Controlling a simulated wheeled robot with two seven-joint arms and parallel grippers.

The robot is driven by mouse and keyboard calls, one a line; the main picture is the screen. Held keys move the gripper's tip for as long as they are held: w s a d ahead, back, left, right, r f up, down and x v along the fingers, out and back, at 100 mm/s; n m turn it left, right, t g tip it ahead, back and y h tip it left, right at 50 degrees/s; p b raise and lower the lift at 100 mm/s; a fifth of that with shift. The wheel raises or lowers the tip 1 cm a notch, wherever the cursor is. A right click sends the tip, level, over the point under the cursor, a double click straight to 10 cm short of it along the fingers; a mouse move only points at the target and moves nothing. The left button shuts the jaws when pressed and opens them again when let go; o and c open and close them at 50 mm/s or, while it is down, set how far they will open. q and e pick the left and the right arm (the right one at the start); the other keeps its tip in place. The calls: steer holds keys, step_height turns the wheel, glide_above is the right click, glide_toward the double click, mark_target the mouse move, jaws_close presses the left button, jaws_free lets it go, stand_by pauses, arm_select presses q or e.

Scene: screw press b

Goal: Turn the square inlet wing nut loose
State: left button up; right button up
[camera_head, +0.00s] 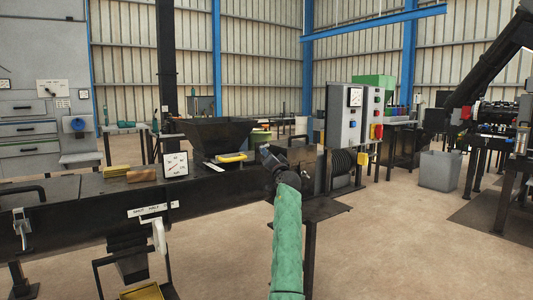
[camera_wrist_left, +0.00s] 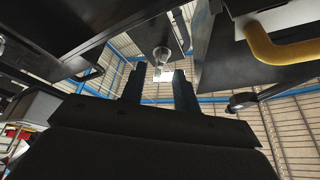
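My left gripper (camera_head: 268,156) is at the right side of the black square hopper (camera_head: 215,135) of the press in the head view, at the end of my green-sleeved arm. In the left wrist view, the two dark fingers of my left gripper (camera_wrist_left: 158,78) stand apart with nothing between them. A small round metal fitting (camera_wrist_left: 161,54) shows just beyond the fingertips, under a dark housing. I cannot tell whether it is the wing nut, since no wings are clear. The gripper and arm hide that spot in the head view. My right gripper is in neither view.
A grey control box (camera_head: 349,118) with a gauge and buttons stands right of my gripper. A yellow handle (camera_wrist_left: 275,45) is close at the right in the wrist view. A white dial gauge (camera_head: 175,164) sits on the press. Open floor (camera_head: 420,235) lies at the right.

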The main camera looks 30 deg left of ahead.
arm_select(q)
steer(key=v, duration=0.4)
steer(key=shift+s+d+f, duration=0.1)
steer(key=shift+s+f, duration=0.05)
stand_by(0.6)
